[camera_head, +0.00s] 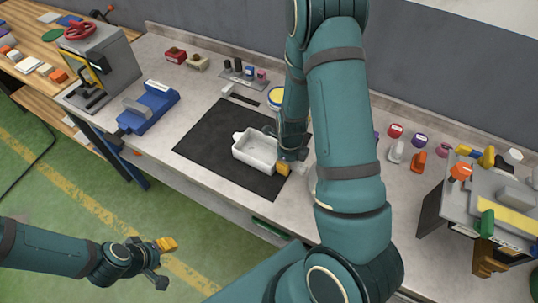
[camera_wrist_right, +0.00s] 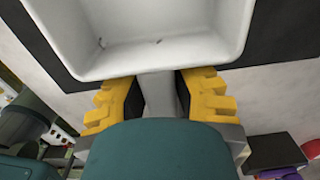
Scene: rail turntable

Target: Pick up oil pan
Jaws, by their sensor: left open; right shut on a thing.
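The oil pan (camera_head: 252,161) is a white, open rectangular tray on the black mat (camera_head: 205,140) on the workbench. My right gripper (camera_head: 287,167) is at the pan's right end, partly hidden by my own right arm. In the right wrist view, the yellow fingers of my right gripper (camera_wrist_right: 158,92) are on both sides of a narrow tab of the pan (camera_wrist_right: 150,58) and shut on it. The pan looks level and empty; I cannot tell whether it touches the mat. My left gripper (camera_head: 164,262) is open and empty over the green floor, away from the bench.
A blue vise (camera_head: 150,108) and a grey press with a red wheel (camera_head: 100,60) stand left on the bench. Small red and purple items (camera_head: 396,130) and a grey machine (camera_head: 490,195) are at the right. The mat left of the pan is clear.

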